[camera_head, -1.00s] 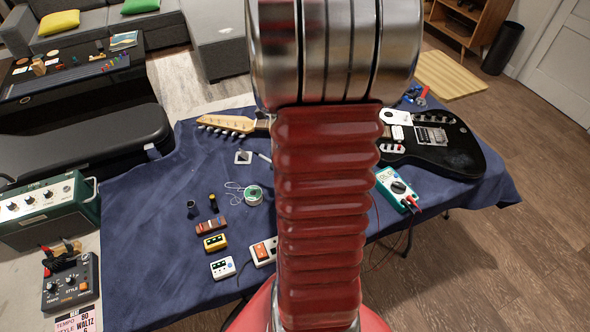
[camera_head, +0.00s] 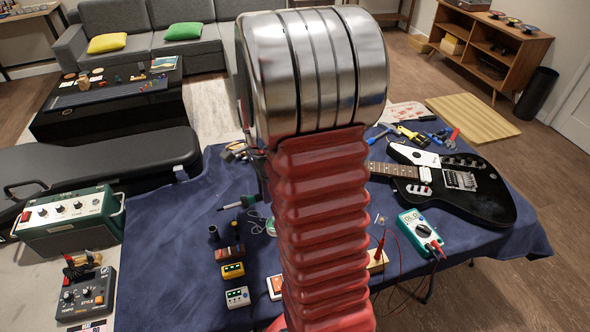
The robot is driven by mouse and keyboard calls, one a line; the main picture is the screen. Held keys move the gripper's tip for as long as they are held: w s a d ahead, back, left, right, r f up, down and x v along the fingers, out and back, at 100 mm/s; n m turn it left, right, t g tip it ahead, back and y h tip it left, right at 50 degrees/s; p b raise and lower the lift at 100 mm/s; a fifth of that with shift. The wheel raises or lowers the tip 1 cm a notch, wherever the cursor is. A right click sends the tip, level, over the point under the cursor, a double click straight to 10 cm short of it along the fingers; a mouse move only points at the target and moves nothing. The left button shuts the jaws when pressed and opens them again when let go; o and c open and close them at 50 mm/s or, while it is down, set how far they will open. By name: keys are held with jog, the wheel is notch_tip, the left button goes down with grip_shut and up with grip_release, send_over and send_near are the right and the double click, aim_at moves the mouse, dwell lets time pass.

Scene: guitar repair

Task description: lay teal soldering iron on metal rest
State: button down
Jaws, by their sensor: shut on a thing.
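The teal soldering iron (camera_head: 241,204) shows just left of my red arm, above or on the blue cloth, with its thin tip pointing left. Its right end is hidden behind the arm, and I cannot tell whether it touches the cloth. My gripper is hidden behind my own arm, so its jaws and its hold on the iron do not show. I cannot make out the metal rest; that part of the table is partly covered by the arm.
The black guitar (camera_head: 450,185) lies right of my arm, with a teal multimeter (camera_head: 420,231) in front. Two dark jars, a brown block, a yellow box (camera_head: 233,271) and a white box (camera_head: 237,297) stand front left. A green amplifier (camera_head: 70,219) is left of the table.

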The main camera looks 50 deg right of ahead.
jog(key=w+a+r+n, duration=0.1)
jog(key=w+a+n, duration=0.6)
jog(key=a+n, duration=0.4)
jog(key=w+a+n, duration=0.8)
jog(key=a+n, duration=0.3)
jog(key=a, duration=0.1)
jog(key=shift+w+a+r, duration=0.3)
jog(key=shift+a+r, duration=0.05)
jog(key=shift+r, duration=0.05)
